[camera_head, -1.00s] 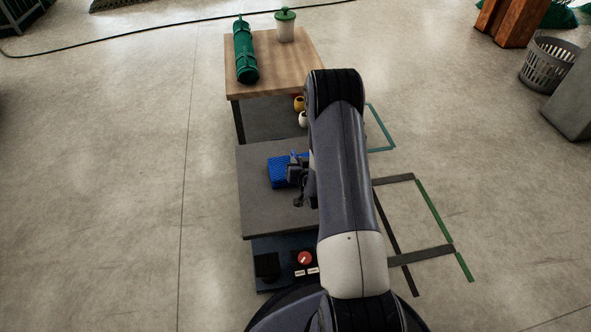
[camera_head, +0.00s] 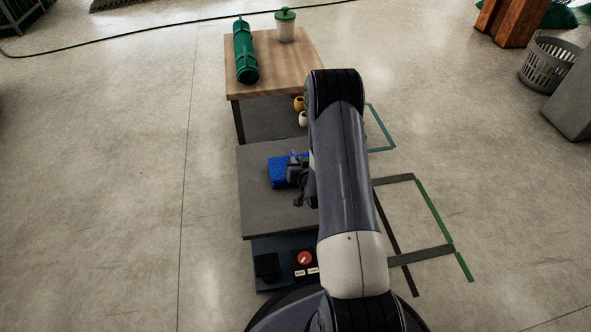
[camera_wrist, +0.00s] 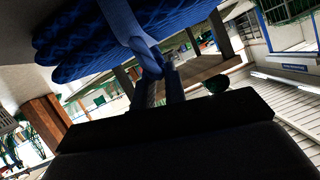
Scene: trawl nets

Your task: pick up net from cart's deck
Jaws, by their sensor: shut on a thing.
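The net (camera_head: 279,172) is a blue, folded bundle over the grey deck of the cart (camera_head: 262,212) in the head view. In the wrist view the blue quilted net (camera_wrist: 190,14) fills the top, with a paler blue strap (camera_wrist: 128,27) running down from it. My gripper (camera_head: 296,170) is at the net's right side, shut on it. In the wrist view the strap runs down between the fingers (camera_wrist: 160,85). My arm hides the right part of the deck. I cannot tell from the head view whether the net touches the deck.
Behind the deck stands a wooden table (camera_head: 285,66) with a green roll (camera_head: 245,53) and a green-lidded jar (camera_head: 285,26). A yellow roll (camera_head: 299,103) and a white one (camera_head: 304,119) sit beneath its top. A grey basket (camera_head: 548,64) stands far right. The floor at left is clear.

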